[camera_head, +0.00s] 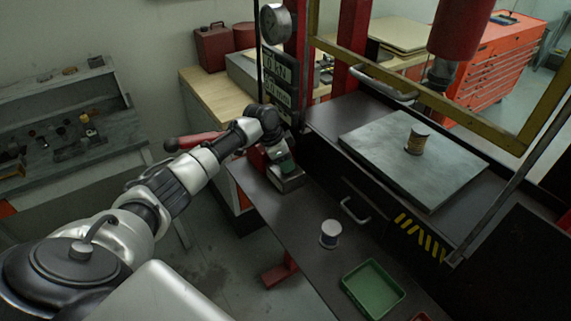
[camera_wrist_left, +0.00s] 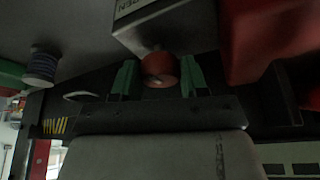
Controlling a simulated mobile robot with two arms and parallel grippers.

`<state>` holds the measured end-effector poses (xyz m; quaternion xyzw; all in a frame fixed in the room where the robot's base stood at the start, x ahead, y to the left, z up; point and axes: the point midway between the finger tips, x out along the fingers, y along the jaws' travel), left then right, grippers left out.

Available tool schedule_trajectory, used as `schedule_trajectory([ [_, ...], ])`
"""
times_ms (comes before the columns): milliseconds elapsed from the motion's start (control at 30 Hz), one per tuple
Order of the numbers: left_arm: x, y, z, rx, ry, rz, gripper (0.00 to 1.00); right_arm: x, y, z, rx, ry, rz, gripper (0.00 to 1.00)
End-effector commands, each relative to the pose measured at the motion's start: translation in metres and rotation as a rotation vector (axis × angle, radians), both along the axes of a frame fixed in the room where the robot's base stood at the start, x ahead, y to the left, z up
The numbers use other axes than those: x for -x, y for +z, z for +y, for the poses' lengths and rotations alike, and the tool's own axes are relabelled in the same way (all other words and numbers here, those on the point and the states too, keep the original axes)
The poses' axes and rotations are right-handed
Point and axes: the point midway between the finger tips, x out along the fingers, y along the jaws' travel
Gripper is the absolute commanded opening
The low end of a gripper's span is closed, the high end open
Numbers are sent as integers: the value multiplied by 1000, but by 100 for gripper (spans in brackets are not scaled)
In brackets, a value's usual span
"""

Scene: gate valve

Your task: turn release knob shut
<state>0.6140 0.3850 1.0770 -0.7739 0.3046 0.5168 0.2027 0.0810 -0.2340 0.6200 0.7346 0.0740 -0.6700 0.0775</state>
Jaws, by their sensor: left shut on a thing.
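The release knob (camera_wrist_left: 158,69) is round and red, under a grey metal block (camera_wrist_left: 165,22) marked with letters ending in "PEN". In the left wrist view it sits between the two green fingers of my left gripper (camera_wrist_left: 158,80), which is shut on it. In the head view my left gripper (camera_head: 284,166) is at the pump unit (camera_head: 287,182) on the left end of the dark bench; the knob is hidden there. My right gripper is in neither view.
A red-handled lever (camera_head: 194,141) is beside my left arm. On the dark bench stand a white-and-blue spool (camera_head: 330,234) and a green tray (camera_head: 373,288). A steel plate (camera_head: 390,170) under the press carries a small brown cylinder (camera_head: 417,140). A pressure gauge (camera_head: 276,22) stands above.

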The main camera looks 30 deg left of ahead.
Motion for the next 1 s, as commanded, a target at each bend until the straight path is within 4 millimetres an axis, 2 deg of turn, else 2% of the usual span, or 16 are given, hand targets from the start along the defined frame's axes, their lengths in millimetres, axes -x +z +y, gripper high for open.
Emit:
schedule_trajectory([
  [333,-2,1,1,-2,-115,-3,20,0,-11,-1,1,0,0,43],
  [833,-1,1,1,-2,-131,-3,20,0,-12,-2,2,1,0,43],
  [867,-1,1,1,-2,-131,-3,49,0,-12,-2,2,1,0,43],
  [1000,-1,1,1,-2,-130,-2,70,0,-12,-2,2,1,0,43],
])
